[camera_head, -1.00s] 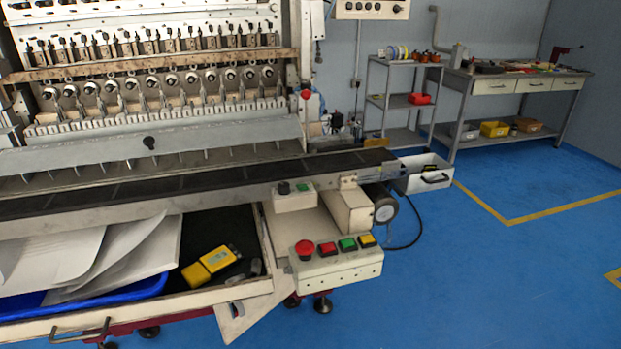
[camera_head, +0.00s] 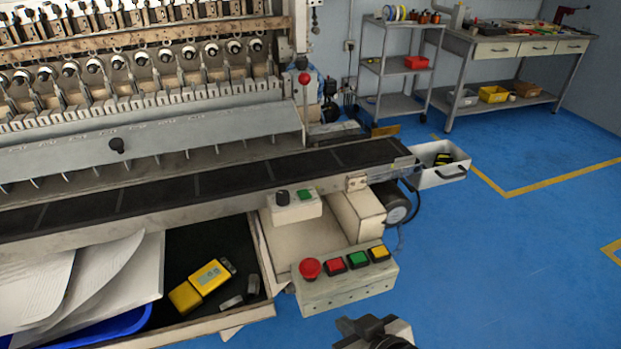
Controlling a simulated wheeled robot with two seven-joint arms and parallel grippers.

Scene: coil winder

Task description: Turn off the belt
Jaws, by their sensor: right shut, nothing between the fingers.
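The dark conveyor belt (camera_head: 232,180) runs across the front of the coil winder, rising to the right. A small light box (camera_head: 296,212) on its front side carries a black knob (camera_head: 282,198) and a green button (camera_head: 306,194). Below it, a control box (camera_head: 345,287) carries a red mushroom button (camera_head: 310,268), a red button (camera_head: 333,265), a green button (camera_head: 357,260) and a yellow button (camera_head: 379,253). My right gripper (camera_head: 368,326) is at the bottom edge, below the control box and apart from it, shut and empty. My left gripper is out of view.
An open drawer (camera_head: 262,262) at the lower left holds papers, a blue tray and a yellow device (camera_head: 202,286). A motor (camera_head: 396,203) sits under the belt's right end, beside a white bin (camera_head: 440,178). Shelves and a workbench stand behind. Blue floor at right is clear.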

